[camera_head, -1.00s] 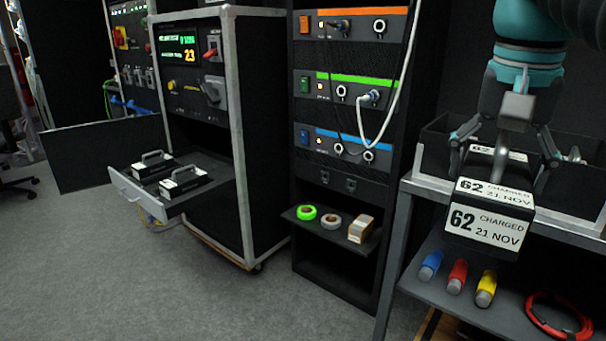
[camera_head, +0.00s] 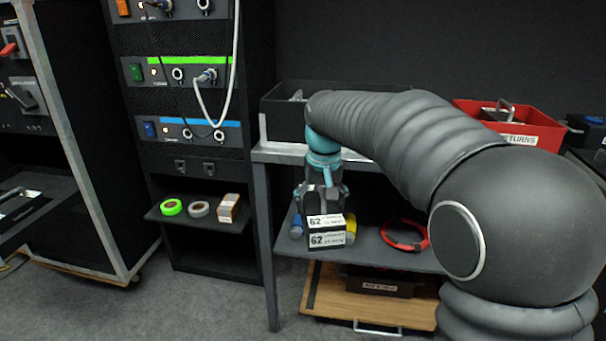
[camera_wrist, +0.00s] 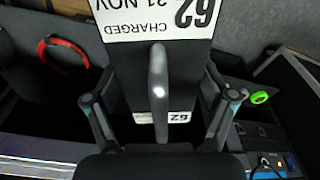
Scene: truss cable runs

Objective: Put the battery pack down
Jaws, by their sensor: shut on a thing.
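The battery pack (camera_head: 327,240) is a dark box with white labels reading 62; one in the wrist view (camera_wrist: 155,20) reads CHARGED 21 NOV. My gripper (camera_head: 325,193) points down and is shut on the pack's handle, which shows between the fingers in the wrist view (camera_wrist: 158,90). The pack hangs at about the height of the cart's middle shelf (camera_head: 375,257), in front of the blue and yellow cylinders. I cannot tell whether it touches the shelf.
A red cable coil (camera_head: 404,236) lies on that shelf. A red RETURNS bin (camera_head: 510,125) and a black bin (camera_head: 283,112) stand on the cart top. Tape rolls (camera_head: 172,207) and a small box (camera_head: 229,207) sit on the rack shelf. Open floor lies at front left.

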